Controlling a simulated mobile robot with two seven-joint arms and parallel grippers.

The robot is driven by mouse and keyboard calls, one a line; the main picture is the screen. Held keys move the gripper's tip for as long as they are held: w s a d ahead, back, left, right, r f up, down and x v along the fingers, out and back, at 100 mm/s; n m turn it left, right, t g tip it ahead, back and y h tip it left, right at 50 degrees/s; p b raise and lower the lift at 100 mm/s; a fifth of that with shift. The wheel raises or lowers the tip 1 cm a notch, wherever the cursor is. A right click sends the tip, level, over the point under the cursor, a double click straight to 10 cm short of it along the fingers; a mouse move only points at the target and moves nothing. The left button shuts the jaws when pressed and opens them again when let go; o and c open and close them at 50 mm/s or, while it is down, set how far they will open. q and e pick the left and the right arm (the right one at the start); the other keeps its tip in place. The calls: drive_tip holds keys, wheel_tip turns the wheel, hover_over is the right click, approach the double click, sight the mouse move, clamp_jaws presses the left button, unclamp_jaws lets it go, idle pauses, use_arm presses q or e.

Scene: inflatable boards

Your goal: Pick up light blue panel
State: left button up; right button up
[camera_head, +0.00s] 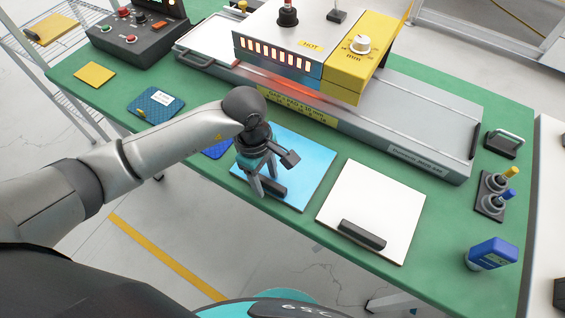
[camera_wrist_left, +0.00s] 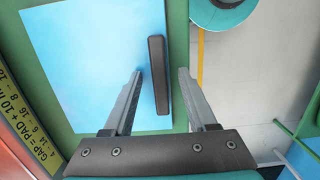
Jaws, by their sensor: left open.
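The light blue panel (camera_head: 305,161) lies flat on the green table, with a dark bar handle near its front edge. My left gripper (camera_head: 267,191) is over that handle, pointing down, and partly covers the panel. In the left wrist view, the panel (camera_wrist_left: 95,60) fills the left half and its dark handle (camera_wrist_left: 159,75) stands between the open fingers of my left gripper (camera_wrist_left: 160,75). The fingers look apart from the handle on both sides. Nothing is held. My right gripper is in neither view.
A white panel (camera_head: 384,200) with a dark handle lies to the right. Behind stands a grey and yellow heated machine (camera_head: 300,60). A blue bottle (camera_head: 490,253) and a holder with two small tools (camera_head: 492,196) are at the right. A dark blue textured pad (camera_head: 155,104) lies at the left.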

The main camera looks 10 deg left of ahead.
use_arm(q)
clamp_jaws()
idle(0.3)
drive_tip(key=shift+r, duration=0.1)
idle(1.0)
